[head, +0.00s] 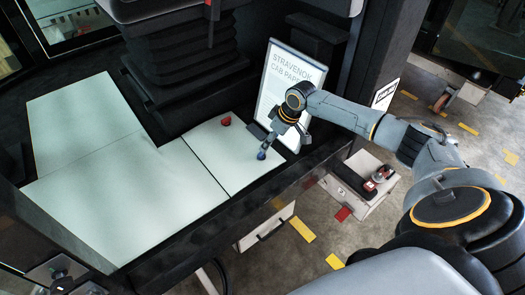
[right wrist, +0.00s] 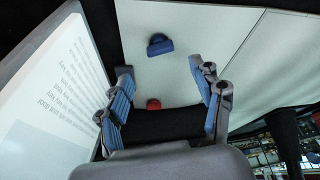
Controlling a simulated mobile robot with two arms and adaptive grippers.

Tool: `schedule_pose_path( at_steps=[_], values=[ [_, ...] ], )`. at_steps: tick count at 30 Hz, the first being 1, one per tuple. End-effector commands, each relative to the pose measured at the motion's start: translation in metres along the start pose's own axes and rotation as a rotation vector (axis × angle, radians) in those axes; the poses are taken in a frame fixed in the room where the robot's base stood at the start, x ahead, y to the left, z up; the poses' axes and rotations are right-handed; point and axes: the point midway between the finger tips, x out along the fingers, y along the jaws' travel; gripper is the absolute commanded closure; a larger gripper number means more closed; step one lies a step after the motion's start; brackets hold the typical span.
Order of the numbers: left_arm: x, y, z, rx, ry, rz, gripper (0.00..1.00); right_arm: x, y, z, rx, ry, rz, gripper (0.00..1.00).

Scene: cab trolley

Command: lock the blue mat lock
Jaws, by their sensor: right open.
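The blue mat lock (head: 262,155) is a small blue knob on the right-hand light mat (head: 205,145), near its front right edge. It also shows in the right wrist view (right wrist: 160,45), beyond the fingertips and apart from them. A red lock (head: 226,121) sits farther back on the same mat; in the right wrist view it appears (right wrist: 153,103) between the fingers, partly hidden by my gripper. My right gripper (head: 284,138) hangs close to the blue lock, beside the sign. Its blue-padded fingers (right wrist: 165,90) are apart with nothing held. My left gripper is not seen.
A framed sign (head: 290,80) stands right beside my right gripper, close to one finger. A black bellows seat base (head: 185,65) rises behind the mats. A large light mat (head: 120,190) lies clear at left. A white box (head: 350,200) stands below the cab edge.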

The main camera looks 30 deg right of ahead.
Motion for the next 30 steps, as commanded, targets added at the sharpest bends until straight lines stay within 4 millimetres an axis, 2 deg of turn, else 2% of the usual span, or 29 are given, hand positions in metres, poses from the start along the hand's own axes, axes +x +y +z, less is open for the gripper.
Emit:
schedule_pose_path(
  at_steps=[1, 6, 12, 17, 25, 30],
  values=[
    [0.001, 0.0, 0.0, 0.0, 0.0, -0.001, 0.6, 0.013, -0.001, -0.001, 0.002, -0.001, -0.003, 0.34],
    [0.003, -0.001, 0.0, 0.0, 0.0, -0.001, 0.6, 0.047, -0.001, -0.001, 0.002, 0.0, -0.002, 0.34],
    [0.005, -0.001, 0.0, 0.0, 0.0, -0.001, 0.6, 0.074, 0.0, -0.001, 0.001, 0.0, -0.001, 0.34],
    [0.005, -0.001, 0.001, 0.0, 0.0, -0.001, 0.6, 0.082, -0.001, -0.001, -0.001, 0.001, -0.001, 0.34],
    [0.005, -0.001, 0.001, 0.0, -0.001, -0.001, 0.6, 0.083, -0.001, 0.0, -0.001, 0.0, 0.0, 0.34],
    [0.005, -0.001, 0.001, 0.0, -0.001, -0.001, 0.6, 0.083, -0.001, 0.0, -0.001, 0.0, 0.0, 0.69]
  ],
)
